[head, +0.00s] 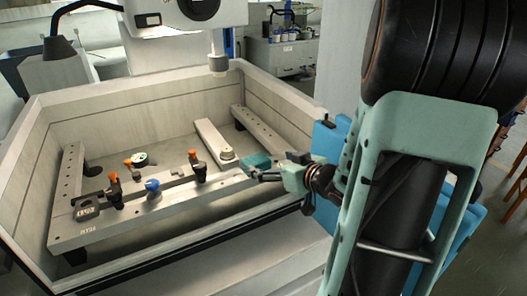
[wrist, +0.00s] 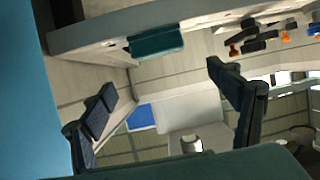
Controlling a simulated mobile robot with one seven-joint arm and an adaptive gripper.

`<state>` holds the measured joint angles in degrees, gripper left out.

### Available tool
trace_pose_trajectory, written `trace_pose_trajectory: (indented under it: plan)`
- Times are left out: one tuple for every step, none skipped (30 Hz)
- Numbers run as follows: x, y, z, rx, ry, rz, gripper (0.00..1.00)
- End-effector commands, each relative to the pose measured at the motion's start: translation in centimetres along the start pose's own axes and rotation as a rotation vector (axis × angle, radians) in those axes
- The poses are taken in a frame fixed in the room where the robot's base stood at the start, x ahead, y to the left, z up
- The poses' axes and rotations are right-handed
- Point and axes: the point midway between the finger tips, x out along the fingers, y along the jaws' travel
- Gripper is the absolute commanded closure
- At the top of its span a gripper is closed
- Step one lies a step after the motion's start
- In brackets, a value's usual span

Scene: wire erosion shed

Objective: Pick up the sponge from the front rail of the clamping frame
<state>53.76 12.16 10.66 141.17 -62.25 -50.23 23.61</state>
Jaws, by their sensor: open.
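The sponge (head: 257,161) is a small teal block at the right end of the pale front rail (head: 165,207) of the clamping frame. My gripper (head: 279,168) is close to the sponge's right side in the head view, and its fingers are apart. In the wrist view the sponge (wrist: 156,41) lies on the edge of the rail (wrist: 90,38), near the top of the picture. There it shows between the directions of the two dark fingers (wrist: 160,86), beyond their tips. Nothing is between the fingers. My arm hides the area to the right.
Orange-topped clamps (head: 197,166), a blue knob (head: 153,186) and a dark gauge block (head: 86,212) sit along the rail. A round dial (head: 140,159) lies behind. Pale tank walls (head: 130,106) surround the frame. A nozzle (head: 218,62) hangs above.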

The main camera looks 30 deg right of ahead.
Motion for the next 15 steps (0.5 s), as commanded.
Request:
trace_pose_trajectory:
  plan:
    - [0.1, -0.2, 0.0, 0.009, -0.001, -0.007, 0.18]
    - [0.4, -0.3, 0.1, 0.011, 0.0, -0.01, 0.18]
    - [1.0, -0.4, 0.2, 0.011, 0.0, -0.013, 0.18]
    - [1.6, -0.5, 0.3, 0.011, -0.001, -0.014, 0.18]
    - [2.1, -0.5, 0.4, 0.013, -0.001, -0.015, 0.18]
    - [2.8, -0.5, 0.4, 0.012, 0.0, -0.014, 0.18]
    - [3.3, -0.4, 0.4, 0.013, 0.0, -0.013, 0.18]
    - [3.7, -0.4, 0.4, 0.012, -0.001, -0.013, 0.18]
    - [4.3, -0.4, 0.3, 0.011, 0.0, -0.012, 0.18]
    - [4.6, -0.4, 0.3, 0.011, 0.0, -0.012, 0.18]
    - [4.9, -0.4, 0.3, 0.011, 0.0, -0.012, 0.18]
    - [5.1, -0.4, 0.3, 0.012, 0.0, -0.011, 0.18]
    - [5.3, -0.3, 0.3, 0.012, 0.0, -0.01, 0.18]
    - [5.4, -0.3, 0.3, 0.011, 0.0, -0.009, 0.18]
    - [5.6, -0.3, 0.3, 0.011, 0.0, -0.009, 0.18]
